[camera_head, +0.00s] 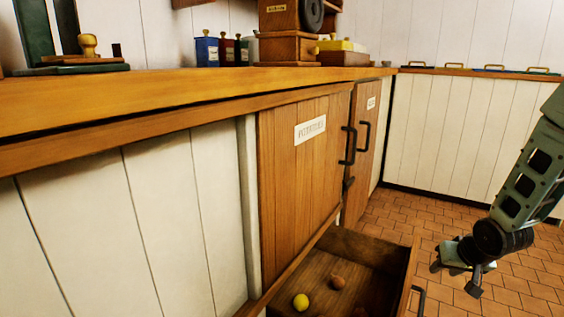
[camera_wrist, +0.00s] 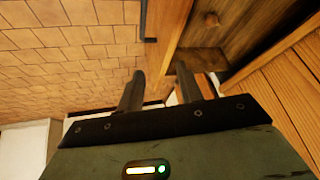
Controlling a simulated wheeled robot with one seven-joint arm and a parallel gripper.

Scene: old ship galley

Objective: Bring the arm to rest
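My gripper (camera_head: 456,279) hangs at the right of the head view, over the tiled floor and to the right of the open drawer. In the wrist view its two fingers (camera_wrist: 158,85) stand apart with a gap between them, and I see nothing held. My arm reaches down to it from the right edge of the head view.
The wooden countertop (camera_head: 200,88) carries tins and boxes. The tiled floor (camera_head: 400,208) looks clear.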

